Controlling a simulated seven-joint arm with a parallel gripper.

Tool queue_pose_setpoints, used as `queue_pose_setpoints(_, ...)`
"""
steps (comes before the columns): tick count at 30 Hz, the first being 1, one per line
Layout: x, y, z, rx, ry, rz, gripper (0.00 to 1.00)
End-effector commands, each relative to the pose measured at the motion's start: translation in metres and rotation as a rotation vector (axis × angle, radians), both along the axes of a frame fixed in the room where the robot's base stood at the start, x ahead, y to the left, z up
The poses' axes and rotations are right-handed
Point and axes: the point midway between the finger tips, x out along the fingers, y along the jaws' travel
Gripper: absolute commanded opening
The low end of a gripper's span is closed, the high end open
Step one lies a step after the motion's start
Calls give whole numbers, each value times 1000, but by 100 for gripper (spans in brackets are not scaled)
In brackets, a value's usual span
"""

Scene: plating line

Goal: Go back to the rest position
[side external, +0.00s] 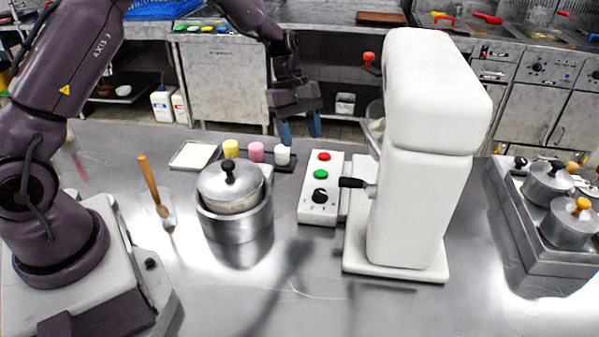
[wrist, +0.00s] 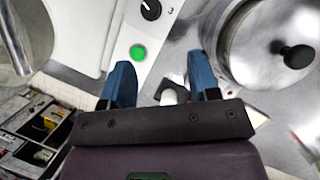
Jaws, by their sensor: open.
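My gripper (side external: 300,134) is raised above the back part of the steel counter (side external: 300,270), its two blue fingers pointing down. The fingers are apart with nothing held between them. In the wrist view my gripper (wrist: 160,62) is also open, and a white cylinder (wrist: 168,97) shows below, in the gap between the fingers. That white cylinder (side external: 282,154) stands on a dark tray beside a pink cylinder (side external: 256,152) and a yellow cylinder (side external: 231,148).
A tall white machine (side external: 420,150) stands right of my gripper. A control box (side external: 320,205) with red and green buttons is before it. A lidded pot (side external: 230,190) sits in a steel holder at left. Two small lidded pots (side external: 548,184) (side external: 570,222) stand far right.

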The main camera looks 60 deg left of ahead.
Motion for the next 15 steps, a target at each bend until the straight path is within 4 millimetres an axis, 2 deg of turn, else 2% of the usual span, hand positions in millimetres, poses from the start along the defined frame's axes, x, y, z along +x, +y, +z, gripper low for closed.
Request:
queue_pose_setpoints(1,-14,0,-4,11,3,-81,56)
queue_pose_setpoints(5,-42,-4,21,54,-66,-310,56)
queue_pose_setpoints(11,-83,-15,67,128,-181,-614,56)
queue_pose_setpoints(15,-120,-24,103,203,-278,-841,56)
